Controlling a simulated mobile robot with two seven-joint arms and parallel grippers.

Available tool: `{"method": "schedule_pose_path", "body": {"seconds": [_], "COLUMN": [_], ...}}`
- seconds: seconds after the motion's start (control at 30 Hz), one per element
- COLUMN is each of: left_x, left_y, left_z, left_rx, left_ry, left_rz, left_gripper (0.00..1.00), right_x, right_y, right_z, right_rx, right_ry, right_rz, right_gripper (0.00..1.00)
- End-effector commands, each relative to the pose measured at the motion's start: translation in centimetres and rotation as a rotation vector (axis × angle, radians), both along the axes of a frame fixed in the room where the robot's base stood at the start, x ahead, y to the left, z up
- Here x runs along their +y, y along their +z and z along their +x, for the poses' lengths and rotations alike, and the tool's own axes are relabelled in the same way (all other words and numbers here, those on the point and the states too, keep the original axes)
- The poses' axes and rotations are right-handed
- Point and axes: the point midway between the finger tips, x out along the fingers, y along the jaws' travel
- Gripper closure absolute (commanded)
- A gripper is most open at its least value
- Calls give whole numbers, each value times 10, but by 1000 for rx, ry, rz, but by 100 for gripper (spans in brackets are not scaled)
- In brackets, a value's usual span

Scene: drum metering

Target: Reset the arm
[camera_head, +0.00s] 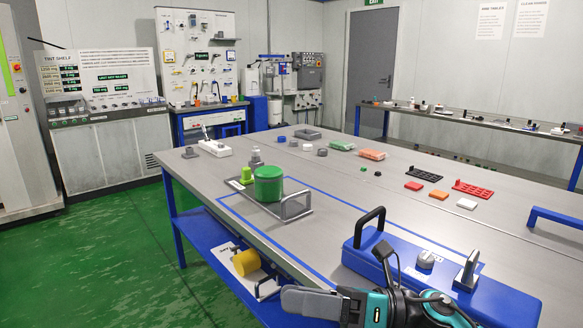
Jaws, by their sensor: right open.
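My right gripper (312,302) shows at the bottom of the head view, with its grey fingers pointing left and its teal and black arm (400,308) behind them. It is open, and I see nothing between its fingers. It is near the front edge of the steel table (330,215), just in front of the blue machine. My left gripper is not in view.
A blue machine (400,268) with a black handle stands close to my right arm. The table middle has free room.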

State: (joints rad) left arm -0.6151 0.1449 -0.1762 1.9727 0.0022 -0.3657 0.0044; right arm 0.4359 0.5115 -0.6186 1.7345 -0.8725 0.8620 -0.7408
Motion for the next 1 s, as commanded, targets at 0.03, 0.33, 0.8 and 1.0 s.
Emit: {"method": "schedule_pose_path", "body": {"seconds": [0.03, 0.33, 0.8, 1.0], "left_x": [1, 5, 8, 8], "left_y": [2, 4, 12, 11], "left_z": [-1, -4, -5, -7], "left_rx": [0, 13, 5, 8], "left_ry": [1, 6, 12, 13], "left_rz": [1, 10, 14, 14], "left_gripper": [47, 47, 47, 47], "right_x": [-1, -65, -159, -163], "right_y": [-1, -71, -266, -278], "right_z": [2, 25, -102, -118], "right_rx": [148, 1088, 2194, 2260], "right_ry": [-61, -453, -1004, -1047], "right_rz": [100, 678, 1412, 1468], "right_gripper": [35, 35, 35, 35]}}
